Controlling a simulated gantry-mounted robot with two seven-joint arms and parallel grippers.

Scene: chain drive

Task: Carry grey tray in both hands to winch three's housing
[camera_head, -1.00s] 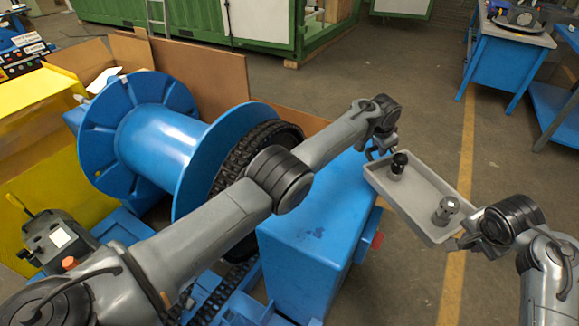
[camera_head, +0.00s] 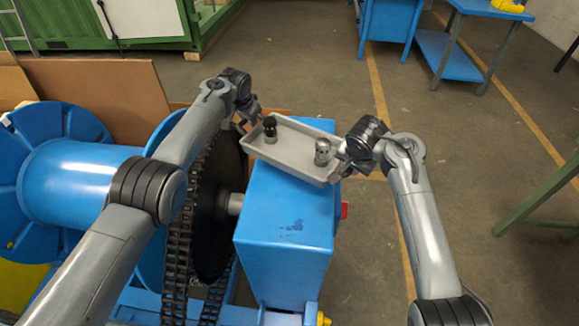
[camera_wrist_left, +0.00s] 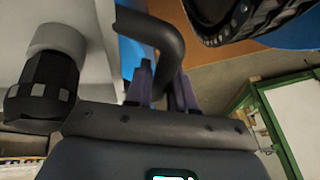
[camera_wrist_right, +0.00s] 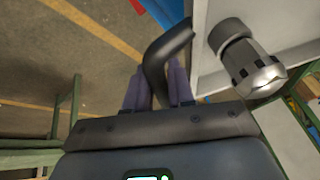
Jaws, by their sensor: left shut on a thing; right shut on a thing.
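The grey tray (camera_head: 292,154) is held between my two grippers, roughly level, and overlaps the far end of the blue housing (camera_head: 285,235) in the head view. I cannot tell whether it touches the housing's top. A black-topped fitting (camera_head: 270,128) stands at the tray's left end and a grey metal fitting (camera_head: 322,151) at its right. My left gripper (camera_head: 250,116) is shut on the tray's left handle, a dark bent bar (camera_wrist_left: 168,40). My right gripper (camera_head: 347,162) is shut on the right handle (camera_wrist_right: 160,52). Both fingertips are partly hidden behind the handles.
A large chain wheel (camera_head: 215,200) and blue drum (camera_head: 75,180) stand left of the housing. Cardboard panels (camera_head: 100,90) stand behind the drum. Blue tables (camera_head: 450,68) are at the back right. The floor right of the housing is mostly clear.

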